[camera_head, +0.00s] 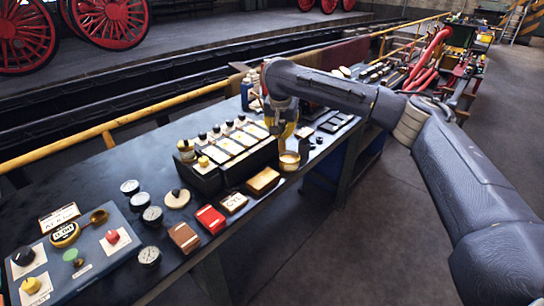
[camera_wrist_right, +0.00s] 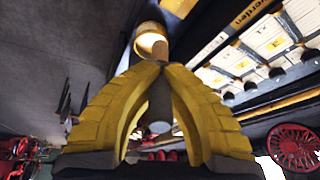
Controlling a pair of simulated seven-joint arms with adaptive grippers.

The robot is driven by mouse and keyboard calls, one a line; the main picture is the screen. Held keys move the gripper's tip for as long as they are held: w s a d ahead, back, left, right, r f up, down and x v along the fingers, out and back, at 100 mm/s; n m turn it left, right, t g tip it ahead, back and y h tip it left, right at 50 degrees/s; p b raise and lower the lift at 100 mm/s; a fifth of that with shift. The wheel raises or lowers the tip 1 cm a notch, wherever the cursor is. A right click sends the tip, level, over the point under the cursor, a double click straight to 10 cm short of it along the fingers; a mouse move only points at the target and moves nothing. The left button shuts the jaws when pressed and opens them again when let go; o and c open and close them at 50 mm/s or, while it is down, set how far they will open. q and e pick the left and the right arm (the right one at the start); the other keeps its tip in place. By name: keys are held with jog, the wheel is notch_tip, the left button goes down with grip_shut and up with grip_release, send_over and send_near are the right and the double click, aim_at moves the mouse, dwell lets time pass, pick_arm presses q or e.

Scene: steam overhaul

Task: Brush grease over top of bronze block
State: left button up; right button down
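My right gripper (camera_head: 284,128) is above the bench, pointing down over a small brass-coloured cup (camera_head: 289,161). In the right wrist view its yellow fingers (camera_wrist_right: 160,68) close around a slim grey handle (camera_wrist_right: 160,105), which looks like the brush. The handle's far end points at the cup's mouth (camera_wrist_right: 150,40); I cannot tell whether the tip is inside. A tan, bronze-looking block (camera_head: 263,181) lies on the bench just left of and nearer than the cup; whether it is the bronze block is unclear. My left gripper is not in view.
A black rack with white labelled cards (camera_head: 229,146) stands left of the cup. A red box (camera_head: 210,219), a brown block (camera_head: 184,237) and several gauges (camera_head: 152,215) lie nearer. A grey control panel (camera_head: 75,255) is at bottom left. A yellow rail (camera_head: 150,118) runs behind the bench.

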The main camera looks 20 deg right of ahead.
jog(key=shift+f, duration=0.15)
jog(key=r+t, duration=0.1)
jog(key=s+a+r+y, duration=0.1)
jog(key=r+t, duration=0.1)
jog(key=shift+s+a+r+n+t+y, duration=0.3)
jog(key=shift+s+a, duration=0.1)
jog(key=shift+f, duration=2.55)
jog(key=shift+t, duration=0.3)
